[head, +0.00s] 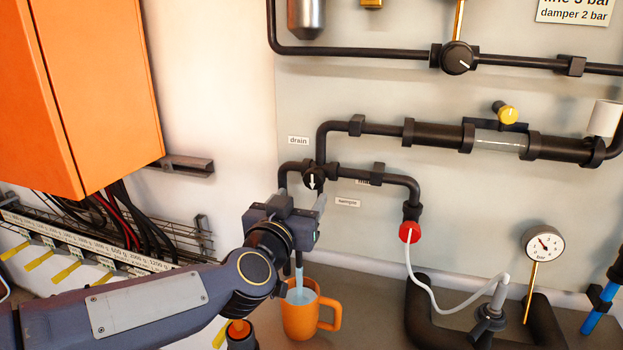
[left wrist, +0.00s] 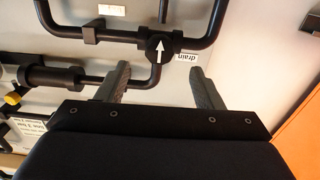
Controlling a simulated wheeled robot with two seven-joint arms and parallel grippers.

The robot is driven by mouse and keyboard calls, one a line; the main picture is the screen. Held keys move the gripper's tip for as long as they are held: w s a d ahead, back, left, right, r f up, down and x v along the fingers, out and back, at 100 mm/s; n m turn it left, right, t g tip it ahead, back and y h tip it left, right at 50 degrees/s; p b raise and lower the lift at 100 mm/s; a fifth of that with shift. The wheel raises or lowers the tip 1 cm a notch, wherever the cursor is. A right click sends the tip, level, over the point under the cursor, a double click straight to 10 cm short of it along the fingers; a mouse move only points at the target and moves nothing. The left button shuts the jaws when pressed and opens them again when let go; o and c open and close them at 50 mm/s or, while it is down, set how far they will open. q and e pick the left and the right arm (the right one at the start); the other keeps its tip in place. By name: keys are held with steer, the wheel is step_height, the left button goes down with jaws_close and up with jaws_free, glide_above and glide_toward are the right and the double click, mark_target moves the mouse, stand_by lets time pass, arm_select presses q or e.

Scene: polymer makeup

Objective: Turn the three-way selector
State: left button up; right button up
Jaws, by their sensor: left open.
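The three-way selector (head: 313,179) is a black round knob with a white arrow, set at the pipe junction on the wall panel. In the head view its arrow points down, toward the lower pipe side. It also shows in the left wrist view (left wrist: 160,46), where the picture is upside down. A "drain" label (head: 298,141) is up and left of it. My left gripper (head: 303,198) is open and empty just below the selector, fingers toward the panel. In the left wrist view the fingers (left wrist: 160,82) are apart, with the selector beyond them. My right gripper is not in view.
An orange mug (head: 300,318) stands under my left gripper, with a light blue stream or tube above it. A red fitting (head: 410,232) with a white hose hangs right of the selector. An orange cabinet (head: 105,90) is at left. A gauge (head: 543,243) stands at right.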

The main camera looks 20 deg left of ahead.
mark_target(312, 183)
arm_select(q)
steer(key=w, duration=0.7)
steer(key=shift+w+d, duration=0.15)
steer(key=shift+w, duration=0.15)
steer(key=c, duration=1)
steer(key=shift+o, duration=0.2)
